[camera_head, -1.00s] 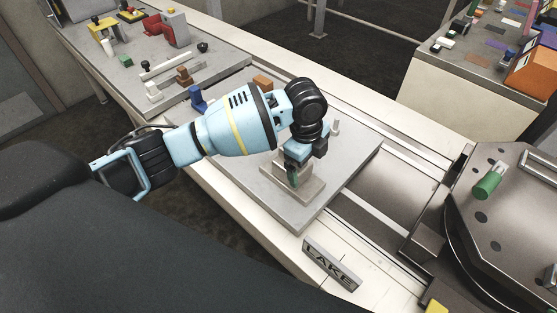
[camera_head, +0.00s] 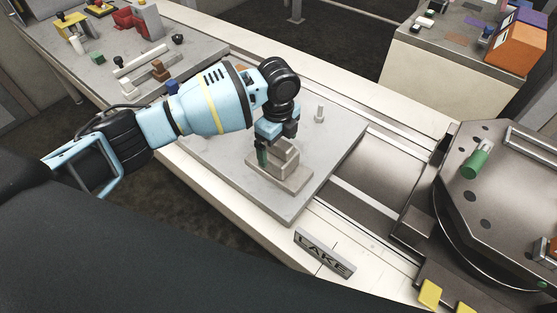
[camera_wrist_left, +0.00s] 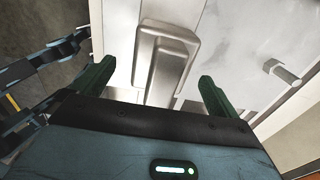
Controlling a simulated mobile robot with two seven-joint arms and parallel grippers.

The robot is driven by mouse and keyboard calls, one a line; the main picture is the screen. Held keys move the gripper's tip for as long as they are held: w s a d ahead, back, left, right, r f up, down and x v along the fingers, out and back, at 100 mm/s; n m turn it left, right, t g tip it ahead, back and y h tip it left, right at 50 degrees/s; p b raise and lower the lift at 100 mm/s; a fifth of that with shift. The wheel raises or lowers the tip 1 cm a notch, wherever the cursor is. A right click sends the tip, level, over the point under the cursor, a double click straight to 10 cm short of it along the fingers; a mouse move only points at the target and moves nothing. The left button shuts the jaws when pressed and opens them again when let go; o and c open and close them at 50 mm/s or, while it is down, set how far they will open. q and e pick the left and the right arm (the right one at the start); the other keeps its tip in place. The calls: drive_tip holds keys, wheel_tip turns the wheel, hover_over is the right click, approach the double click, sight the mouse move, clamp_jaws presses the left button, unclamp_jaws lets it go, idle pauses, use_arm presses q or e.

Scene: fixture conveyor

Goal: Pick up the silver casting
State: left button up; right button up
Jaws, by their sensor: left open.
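The silver casting (camera_head: 285,168) is a grey stepped block with a raised part on a flat base. It sits on a grey plate (camera_head: 325,178) on the conveyor. My left gripper (camera_head: 275,147) is open just above the casting, with a green finger by its left side. In the left wrist view the casting (camera_wrist_left: 166,60) lies beyond and between the two spread green fingers of the gripper (camera_wrist_left: 157,74); nothing is held. The gripper hides part of the casting in the head view. My right gripper is not in view.
A LAKE nameplate (camera_head: 324,252) lies in front. A metal turntable (camera_head: 500,200) with a green cylinder (camera_head: 474,164) is at the right.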

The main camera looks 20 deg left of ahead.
use_arm(q)
wheel_tip(320, 180, down, 5)
drive_tip(key=shift+w+r, duration=0.15)
drive_tip(key=shift+r, duration=0.05)
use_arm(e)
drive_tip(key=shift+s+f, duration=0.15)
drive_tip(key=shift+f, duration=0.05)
use_arm(q)
drive_tip(key=c, duration=1.9)
drive_tip(key=shift+r, duration=0.15)
drive_tip(key=shift+w+r, duration=0.1)
